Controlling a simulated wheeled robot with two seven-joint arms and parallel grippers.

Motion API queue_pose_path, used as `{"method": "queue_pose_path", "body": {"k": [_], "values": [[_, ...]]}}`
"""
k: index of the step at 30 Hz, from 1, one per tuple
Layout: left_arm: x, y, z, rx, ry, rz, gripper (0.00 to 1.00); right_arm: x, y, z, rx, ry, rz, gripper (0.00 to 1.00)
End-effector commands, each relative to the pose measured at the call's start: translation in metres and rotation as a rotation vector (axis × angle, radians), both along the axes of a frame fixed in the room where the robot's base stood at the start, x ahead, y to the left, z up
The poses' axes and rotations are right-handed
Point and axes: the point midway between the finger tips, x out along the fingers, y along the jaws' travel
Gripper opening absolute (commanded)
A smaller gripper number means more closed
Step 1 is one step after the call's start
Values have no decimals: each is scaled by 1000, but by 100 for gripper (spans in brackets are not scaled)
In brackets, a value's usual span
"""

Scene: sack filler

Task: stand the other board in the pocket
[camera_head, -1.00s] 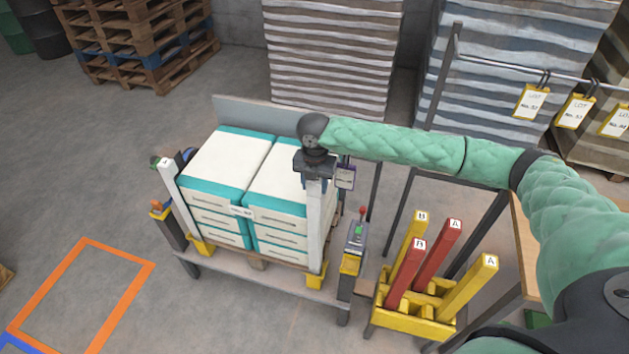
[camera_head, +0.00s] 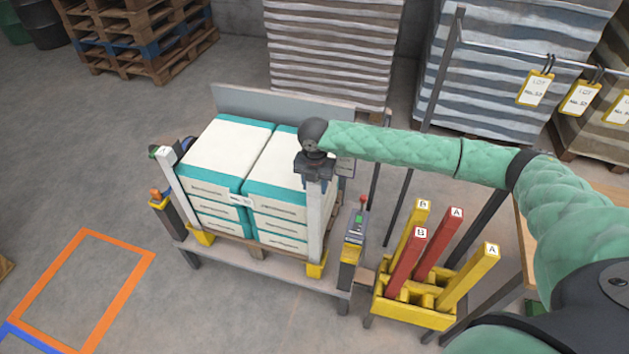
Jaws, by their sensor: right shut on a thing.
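A pale upright corner board (camera_head: 316,222) stands at the front right corner of the stacked load. My right gripper (camera_head: 315,172) is shut on its upper end. The board's lower end is at the front right yellow pocket (camera_head: 316,270); I cannot tell whether it is fully seated. Another pale board (camera_head: 174,187) stands, leaning slightly, at the left corner, with its foot at the left yellow pocket (camera_head: 203,238). The load (camera_head: 222,160) is two stacks of white and teal packs on a pallet. My left gripper is not in view.
A yellow rack (camera_head: 410,312) holds red and yellow posts marked A and B, right of the stand (camera_head: 262,279). A post with a control box (camera_head: 354,232) rises at the stand's right end. Tags (camera_head: 535,88) hang at upper right.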

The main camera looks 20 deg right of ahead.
Motion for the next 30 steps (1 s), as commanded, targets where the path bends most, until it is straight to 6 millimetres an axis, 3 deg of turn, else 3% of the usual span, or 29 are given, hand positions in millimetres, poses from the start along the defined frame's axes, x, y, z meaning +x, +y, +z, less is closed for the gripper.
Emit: {"method": "queue_pose_path", "body": {"k": [30], "values": [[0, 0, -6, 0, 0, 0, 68, 1, 0, -21, -1, -1, 0, 1]]}}
